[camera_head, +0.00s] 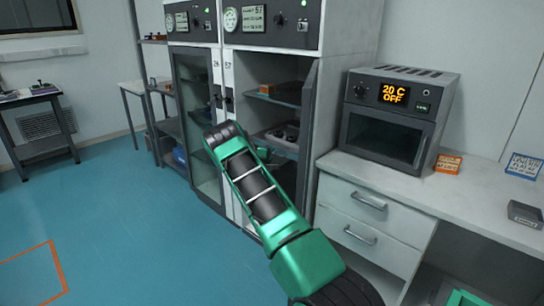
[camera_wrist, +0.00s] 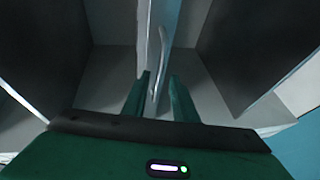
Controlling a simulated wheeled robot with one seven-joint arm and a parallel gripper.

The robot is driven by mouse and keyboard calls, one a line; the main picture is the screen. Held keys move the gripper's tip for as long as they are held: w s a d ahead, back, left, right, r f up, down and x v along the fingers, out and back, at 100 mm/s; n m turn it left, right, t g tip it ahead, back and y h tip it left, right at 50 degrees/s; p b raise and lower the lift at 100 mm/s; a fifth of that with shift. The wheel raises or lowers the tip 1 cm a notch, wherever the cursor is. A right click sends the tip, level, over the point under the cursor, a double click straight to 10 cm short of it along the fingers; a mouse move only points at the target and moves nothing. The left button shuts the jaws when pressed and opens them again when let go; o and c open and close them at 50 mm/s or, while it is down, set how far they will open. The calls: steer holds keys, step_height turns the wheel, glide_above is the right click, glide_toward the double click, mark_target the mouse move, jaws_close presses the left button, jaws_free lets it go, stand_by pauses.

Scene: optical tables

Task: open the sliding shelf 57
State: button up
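In the head view, the cabinet column marked 57 (camera_head: 228,66) stands open, with its door (camera_head: 309,125) swung out to the right. Inside are an upper shelf (camera_head: 287,98) and a lower shelf (camera_head: 262,138) with dark items on it. My green arm crosses in front of the cabinet and hides part of its lower interior. In the wrist view, my gripper (camera_wrist: 160,82) has its two green fingers apart. A thin, shiny curved bar (camera_wrist: 164,48) shows between and beyond them; I cannot tell whether they touch it. Grey panels lie on both sides.
The neighbouring glass door (camera_head: 196,125) is to the left. A counter with drawers (camera_head: 372,215) and an oven reading "20 C OFF" (camera_head: 390,120) stands close on the right. An orange box (camera_head: 267,89) sits on the upper shelf. Blue floor (camera_head: 110,220) is clear at left.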

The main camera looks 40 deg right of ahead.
steer(key=shift+x, duration=0.75)
jaws_close()
steer(key=shift+f, duration=0.15)
stand_by(0.8)
